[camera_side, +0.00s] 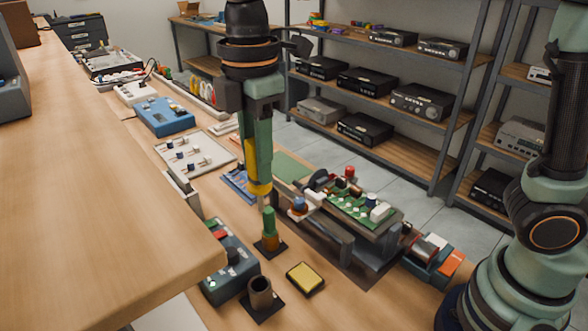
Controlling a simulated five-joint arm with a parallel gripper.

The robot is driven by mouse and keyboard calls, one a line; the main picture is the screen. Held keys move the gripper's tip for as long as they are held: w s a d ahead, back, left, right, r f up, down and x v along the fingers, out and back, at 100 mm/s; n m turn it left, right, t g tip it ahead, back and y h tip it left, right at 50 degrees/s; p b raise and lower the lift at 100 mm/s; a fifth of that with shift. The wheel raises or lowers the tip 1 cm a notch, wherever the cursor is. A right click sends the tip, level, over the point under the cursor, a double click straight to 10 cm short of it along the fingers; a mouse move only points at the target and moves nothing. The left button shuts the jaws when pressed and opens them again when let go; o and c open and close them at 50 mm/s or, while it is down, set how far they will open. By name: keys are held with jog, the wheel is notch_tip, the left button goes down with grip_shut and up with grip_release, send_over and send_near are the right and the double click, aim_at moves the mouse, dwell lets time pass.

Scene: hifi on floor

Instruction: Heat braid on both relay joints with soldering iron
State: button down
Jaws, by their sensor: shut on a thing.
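My gripper (259,188) points straight down left of the board, its fingers close together with yellow near their ends. Directly under it is the soldering iron (269,222), which seems to be the upright green-handled tool with a pale upper end. Its lower part is at a copper-brown holder (270,243) on a black square base. The jaws look shut at its top, but the exact contact is too small to see. A green circuit board (352,209) sits in a raised dark fixture to the right, with several parts on it. I cannot make out the braid or the relay joints.
A blue station box (229,268), an empty dark cup (260,293) and a yellow sponge (305,278) stand in front. A blue-and-orange item (434,262) lies right of the fixture. A raised wooden surface (90,180) fills the left. Shelves (400,70) stand behind.

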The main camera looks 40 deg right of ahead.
jog(key=w+d+f+m, duration=0.2)
jog(key=d+f, duration=0.3)
jog(key=d, duration=0.6)
jog(key=w+d+f+m, duration=0.2)
jog(key=d+f, duration=0.3)
jog(key=d, duration=0.6)
jog(key=shift+f, duration=0.25)
jog(key=shift+f, duration=0.35)
dwell(3.0)
jog(key=shift+r, duration=2.25)
jog(key=shift+f, duration=0.1)
jog(key=shift+w+f, duration=0.55)
jog(key=shift+f, duration=0.35)
jog(key=shift+w+f, duration=0.55)
jog(key=shift+f, duration=0.3)
